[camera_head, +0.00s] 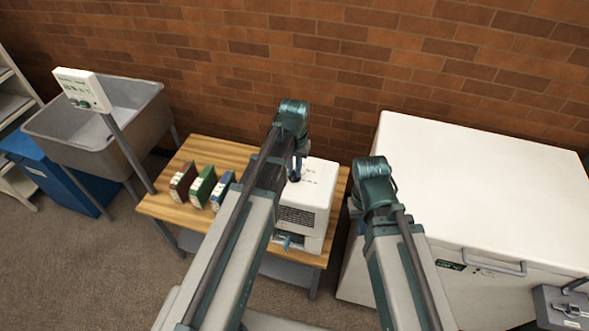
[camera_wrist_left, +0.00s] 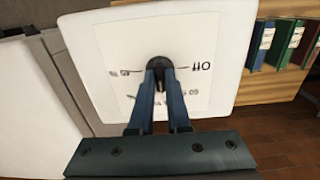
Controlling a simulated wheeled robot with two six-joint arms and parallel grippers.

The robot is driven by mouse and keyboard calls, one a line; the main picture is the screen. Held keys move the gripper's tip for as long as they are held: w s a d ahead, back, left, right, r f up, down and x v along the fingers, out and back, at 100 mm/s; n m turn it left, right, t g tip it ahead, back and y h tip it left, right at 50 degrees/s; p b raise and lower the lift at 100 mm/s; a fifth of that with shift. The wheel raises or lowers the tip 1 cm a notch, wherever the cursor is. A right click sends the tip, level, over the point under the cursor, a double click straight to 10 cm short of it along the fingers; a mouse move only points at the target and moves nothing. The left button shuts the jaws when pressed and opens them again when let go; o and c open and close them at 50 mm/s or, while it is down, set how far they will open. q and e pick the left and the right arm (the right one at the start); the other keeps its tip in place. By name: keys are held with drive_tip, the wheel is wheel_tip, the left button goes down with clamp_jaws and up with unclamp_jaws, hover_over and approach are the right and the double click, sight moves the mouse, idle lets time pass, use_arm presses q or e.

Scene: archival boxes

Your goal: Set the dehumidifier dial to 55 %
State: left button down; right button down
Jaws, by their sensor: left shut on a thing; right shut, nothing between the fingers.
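The white dehumidifier (camera_head: 318,190) stands on the right part of a wooden table, with a dark grille on its front. Its dark round dial (camera_wrist_left: 157,63) is on the top face, on a pale label with "Off" at the right and smaller, partly hidden marks at the left and below. My left gripper (camera_wrist_left: 161,74) is shut on the dial from above; its fingers cover part of the dial, and the pointer's setting cannot be read. In the head view my left gripper (camera_head: 295,176) is over the top. My right gripper (camera_head: 361,226) is shut and empty, right of the dehumidifier.
Brown, green and blue binders (camera_head: 202,187) stand on the wooden table (camera_head: 168,207) left of the dehumidifier. A white chest freezer (camera_head: 470,180) is close on the right. A brick wall is behind.

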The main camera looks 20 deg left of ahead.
use_arm(q)
drive_tip(key=c, duration=0.9)
unclamp_jaws()
wheel_tip(320, 180, up, 14)
drive_tip(key=p, duration=1.4)
drive_tip(key=shift+f, duration=0.1)
drive_tip(key=s+d+f+m+b, duration=0.1)
drive_tip(key=s+d+f+b, duration=0.1)
drive_tip(key=s, duration=0.3)
drive_tip(key=s+d+f+m+b, duration=0.1)
drive_tip(key=s+d+f+b, duration=0.2)
drive_tip(key=s+d, duration=0.1)
drive_tip(key=s+d+f+m+y+b, duration=0.1)
drive_tip(key=s+d+f+b, duration=0.2)
drive_tip(key=s+d, duration=0.1)
drive_tip(key=shift+s+d, duration=0.1)
drive_tip(key=shift+s, duration=0.8)
